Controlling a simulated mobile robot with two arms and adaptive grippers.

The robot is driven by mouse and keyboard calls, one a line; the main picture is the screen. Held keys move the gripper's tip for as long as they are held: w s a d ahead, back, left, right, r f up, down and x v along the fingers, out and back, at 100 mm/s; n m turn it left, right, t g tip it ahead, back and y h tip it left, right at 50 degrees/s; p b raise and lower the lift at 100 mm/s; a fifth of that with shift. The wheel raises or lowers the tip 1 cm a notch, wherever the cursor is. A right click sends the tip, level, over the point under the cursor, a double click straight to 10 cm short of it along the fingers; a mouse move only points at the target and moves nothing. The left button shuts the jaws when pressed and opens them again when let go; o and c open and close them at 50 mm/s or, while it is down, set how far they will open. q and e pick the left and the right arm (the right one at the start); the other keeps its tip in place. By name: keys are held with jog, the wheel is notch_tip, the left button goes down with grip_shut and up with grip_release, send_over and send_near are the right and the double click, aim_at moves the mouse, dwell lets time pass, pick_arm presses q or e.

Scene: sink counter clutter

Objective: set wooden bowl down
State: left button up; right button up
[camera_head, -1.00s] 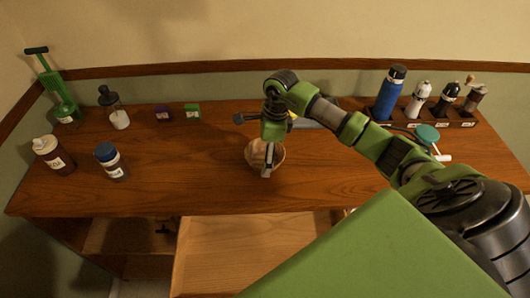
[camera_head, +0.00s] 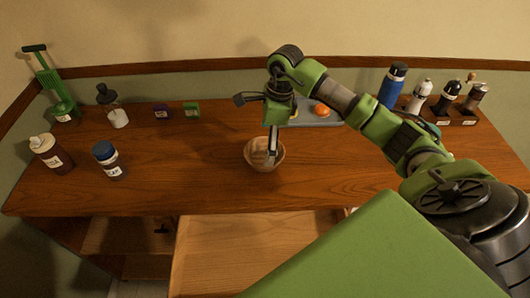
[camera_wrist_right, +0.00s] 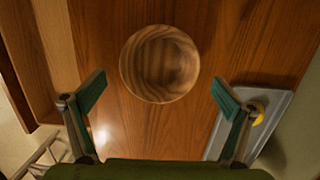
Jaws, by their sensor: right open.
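The wooden bowl (camera_head: 258,158) sits upright on the wooden counter (camera_head: 200,180), near the middle of its front half. It also shows whole and empty in the right wrist view (camera_wrist_right: 160,64). My right gripper (camera_head: 272,155) is above the bowl in the head view and hides part of it. In the right wrist view my right gripper (camera_wrist_right: 160,92) has its two green-padded fingers spread wide, one on each side below the bowl, apart from it and with nothing between them. My left gripper is not in view.
A grey tray (camera_head: 318,120) with an orange item (camera_head: 321,110) lies behind my arm. Bottles (camera_head: 108,160) and small boxes (camera_head: 191,109) stand on the left. A blue flask (camera_head: 391,86) and grinders stand back right. An open drawer (camera_head: 250,250) is below the counter.

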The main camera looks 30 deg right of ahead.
notch_tip(320, 180, up, 7)
jog(key=b, duration=0.1)
jog(key=shift+s+d, duration=0.3)
jog(key=shift+d, duration=0.15)
jog(key=shift+f, duration=0.15)
